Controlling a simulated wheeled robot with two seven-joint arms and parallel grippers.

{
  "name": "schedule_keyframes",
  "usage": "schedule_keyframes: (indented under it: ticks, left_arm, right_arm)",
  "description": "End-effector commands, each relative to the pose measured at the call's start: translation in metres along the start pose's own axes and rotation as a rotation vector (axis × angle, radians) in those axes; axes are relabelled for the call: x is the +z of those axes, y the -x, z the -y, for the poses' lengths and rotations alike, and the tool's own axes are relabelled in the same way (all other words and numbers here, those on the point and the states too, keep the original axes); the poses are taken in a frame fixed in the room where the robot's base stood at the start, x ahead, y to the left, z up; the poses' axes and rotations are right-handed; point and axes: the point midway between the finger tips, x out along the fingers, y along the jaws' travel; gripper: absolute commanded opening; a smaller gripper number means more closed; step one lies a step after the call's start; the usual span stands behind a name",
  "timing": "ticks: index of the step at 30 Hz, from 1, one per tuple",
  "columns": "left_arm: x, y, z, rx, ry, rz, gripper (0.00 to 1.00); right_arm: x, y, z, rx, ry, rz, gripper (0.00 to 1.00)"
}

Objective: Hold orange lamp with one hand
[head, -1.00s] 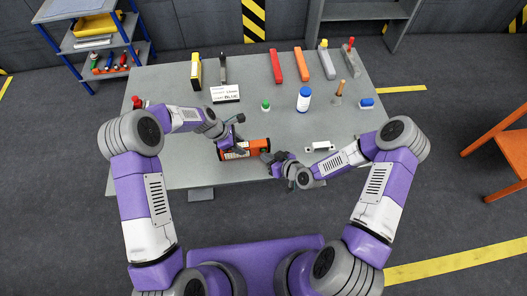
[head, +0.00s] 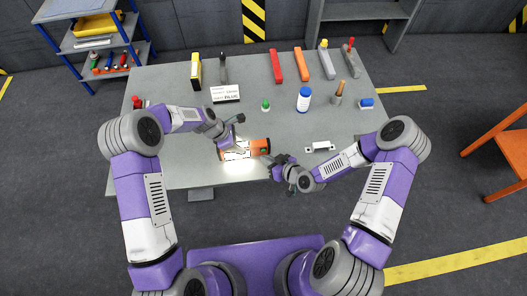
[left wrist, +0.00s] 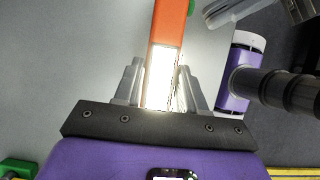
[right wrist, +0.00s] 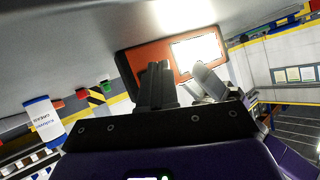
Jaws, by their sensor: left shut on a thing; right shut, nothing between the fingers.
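The orange lamp (head: 262,146) lies near the front of the grey table, with its bright white panel lit and glare on the table beside it. My left gripper (head: 232,143) is shut on it; in the left wrist view the fingers (left wrist: 160,85) clasp the orange body (left wrist: 172,22) from both sides around the glowing panel. My right gripper (head: 272,162) is shut and empty, close to the lamp's right end. In the right wrist view the lamp (right wrist: 140,60) is just beyond the right fingers (right wrist: 180,75); whether they touch it I cannot tell.
A blue-and-white bottle (head: 304,100), a green-topped item (head: 265,104) and a label card (head: 225,93) stand behind the lamp. A white handle-like piece (head: 320,147) lies to the right. An orange chair (head: 500,150) stands off to the right.

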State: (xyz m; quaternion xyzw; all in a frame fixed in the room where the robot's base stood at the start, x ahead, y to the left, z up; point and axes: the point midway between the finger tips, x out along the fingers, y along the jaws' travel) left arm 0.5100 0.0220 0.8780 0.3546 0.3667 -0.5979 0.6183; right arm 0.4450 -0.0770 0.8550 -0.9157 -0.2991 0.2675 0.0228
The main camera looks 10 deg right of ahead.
Motion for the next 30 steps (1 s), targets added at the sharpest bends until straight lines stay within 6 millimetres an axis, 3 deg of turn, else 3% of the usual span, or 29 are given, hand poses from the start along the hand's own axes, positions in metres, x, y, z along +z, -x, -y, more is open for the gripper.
schedule_keyframes:
  ticks: [16, 29, 30]
  left_arm:
    - [0.0, -0.001, 0.0, -0.001, 0.001, 0.0, 0.0]
    - [0.0, -0.001, 0.0, -0.001, 0.001, 0.0, 0.0]
    - [0.0, -0.001, 0.0, -0.001, 0.001, 0.0, 0.43]
  right_arm:
    - [0.028, 0.037, 0.027, -0.001, -0.003, 0.003, 0.0]
    - [0.029, 0.04, 0.029, 0.0, -0.001, 0.001, 0.0]
    - [0.029, 0.04, 0.029, 0.0, -0.001, 0.001, 0.0]
